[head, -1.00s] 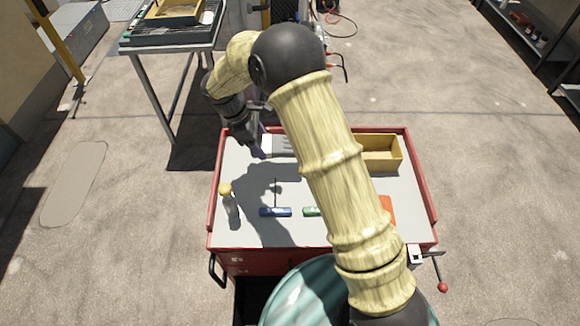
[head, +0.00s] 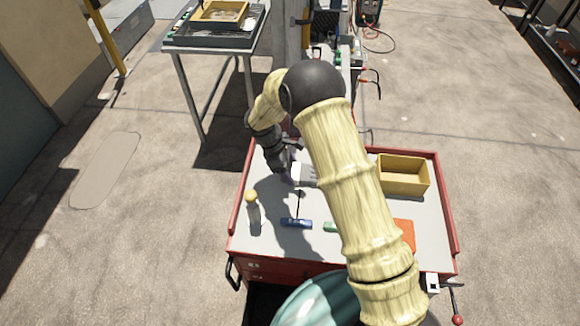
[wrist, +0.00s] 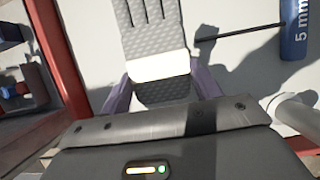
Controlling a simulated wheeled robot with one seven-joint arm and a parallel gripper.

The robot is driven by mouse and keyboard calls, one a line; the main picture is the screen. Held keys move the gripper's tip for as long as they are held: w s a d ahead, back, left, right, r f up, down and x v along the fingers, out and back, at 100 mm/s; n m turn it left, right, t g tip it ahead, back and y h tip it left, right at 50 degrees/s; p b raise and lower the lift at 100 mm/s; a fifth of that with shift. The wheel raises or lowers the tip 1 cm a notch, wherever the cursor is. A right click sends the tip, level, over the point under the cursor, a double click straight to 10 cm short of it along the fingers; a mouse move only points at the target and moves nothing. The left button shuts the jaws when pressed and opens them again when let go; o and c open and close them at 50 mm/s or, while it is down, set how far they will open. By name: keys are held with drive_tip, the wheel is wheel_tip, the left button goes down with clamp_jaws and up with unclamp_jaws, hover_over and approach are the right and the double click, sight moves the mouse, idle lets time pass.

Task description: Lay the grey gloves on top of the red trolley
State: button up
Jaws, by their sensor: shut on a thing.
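The grey gloves (wrist: 156,45) have a quilted palm, pale fingers and a white cuff band. In the wrist view my gripper (wrist: 157,88) has its two purple fingers on either side of the dark cuff, shut on it. In the head view the gripper (head: 290,178) is low over the back left of the red trolley's grey top (head: 270,236), and the gloves (head: 307,175) show beside it, partly hidden by my arm. The gloves look flat, at or just above the top; I cannot tell if they touch it.
On the trolley top are a bottle with a yellow cap (head: 253,212), a blue-handled driver (head: 297,222), a green-handled tool (head: 330,227), an orange item (head: 404,233) and a yellow bin (head: 404,176). A metal table (head: 215,48) stands behind at left.

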drive_tip(key=o, duration=1)
drive_tip(key=b+v, duration=0.2)
drive_tip(key=v, duration=1)
drive_tip(key=shift+d+r, duration=0.1)
drive_tip(key=shift+r, duration=0.05)
